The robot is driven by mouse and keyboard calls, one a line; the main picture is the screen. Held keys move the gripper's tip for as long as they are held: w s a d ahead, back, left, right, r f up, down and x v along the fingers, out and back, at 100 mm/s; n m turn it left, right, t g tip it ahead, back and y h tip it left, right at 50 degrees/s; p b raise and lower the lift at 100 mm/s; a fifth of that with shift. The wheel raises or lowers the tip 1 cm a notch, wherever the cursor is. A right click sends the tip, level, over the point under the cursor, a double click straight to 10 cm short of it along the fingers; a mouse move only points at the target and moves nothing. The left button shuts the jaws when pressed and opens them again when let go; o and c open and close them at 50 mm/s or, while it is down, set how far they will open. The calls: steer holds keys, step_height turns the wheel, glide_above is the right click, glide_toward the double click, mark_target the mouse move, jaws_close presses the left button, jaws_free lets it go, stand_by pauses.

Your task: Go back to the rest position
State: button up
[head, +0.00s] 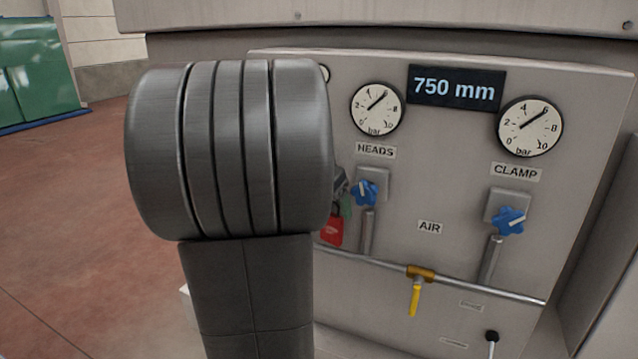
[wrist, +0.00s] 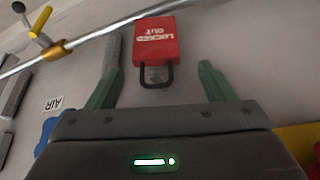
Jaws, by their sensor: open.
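My gripper (wrist: 159,70) is open in the wrist view, its two green fingers spread with clear space between them. A red padlock marked "LOCKED OUT" (wrist: 155,38) shows upside down beyond the fingertips, its dark shackle toward the gripper. Neither finger visibly touches it. In the head view the red padlock (head: 332,231) shows partly behind my arm, low on the panel and left of the HEADS valve. A little of my gripper (head: 346,206) shows just above it; the rest is hidden by my arm. What the shackle passes through cannot be made out.
A small black-knobbed lever (head: 491,337) stands lower right. Open floor (head: 70,220) and a green cabinet (head: 40,70) lie left.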

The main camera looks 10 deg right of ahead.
steer(key=v, duration=0.9)
steer(key=shift+s+a, duration=0.15)
steer(key=shift+s, duration=0.3)
steer(key=shift+r, duration=0.1)
steer(key=x, duration=1.1)
steer(key=shift+w+f, duration=0.25)
steer(key=shift+f, duration=0.05)
